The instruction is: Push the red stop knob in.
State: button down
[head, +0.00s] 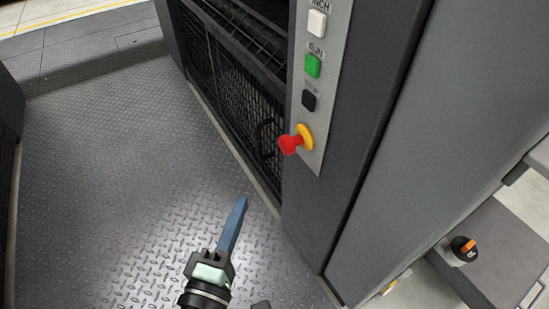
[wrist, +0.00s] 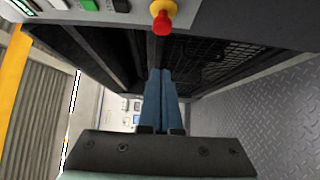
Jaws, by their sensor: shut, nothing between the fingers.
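The red stop knob (head: 291,144) sticks out from a yellow collar (head: 305,137) at the bottom of the grey button panel. In the wrist view the red knob (wrist: 162,24) is at the top centre, just beyond my fingertips in the picture. My gripper (head: 240,203) is shut and empty, with its blue fingers together. In the head view it is below and left of the knob, with a visible gap. The fingers (wrist: 160,75) also show in the wrist view, pointing up the picture below the knob and not touching it.
Above the knob on the panel are a black button (head: 309,100), a green button (head: 313,66) and a white button (head: 317,23). A dark mesh guard (head: 235,90) lies left of the panel. The tread-plate floor (head: 100,170) is clear. A dark pot (head: 462,250) stands at the right.

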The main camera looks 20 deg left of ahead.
send_near(286, 150)
jog(key=w+a, duration=0.4)
jog(key=a, duration=0.1)
jog(key=shift+w+d+f, duration=0.1)
jog(key=shift+w+d, duration=0.5)
jog(key=shift+w, duration=0.2)
jog(key=shift+w+d, duration=0.65)
jog(key=shift+w, duration=0.15)
jog(key=shift+w+d+r+p, duration=0.2)
jog(key=shift+w+d+p, duration=0.35)
jog(key=shift+w+p, duration=0.1)
jog(key=shift+w+d+f, duration=0.15)
jog(key=shift+f, duration=0.05)
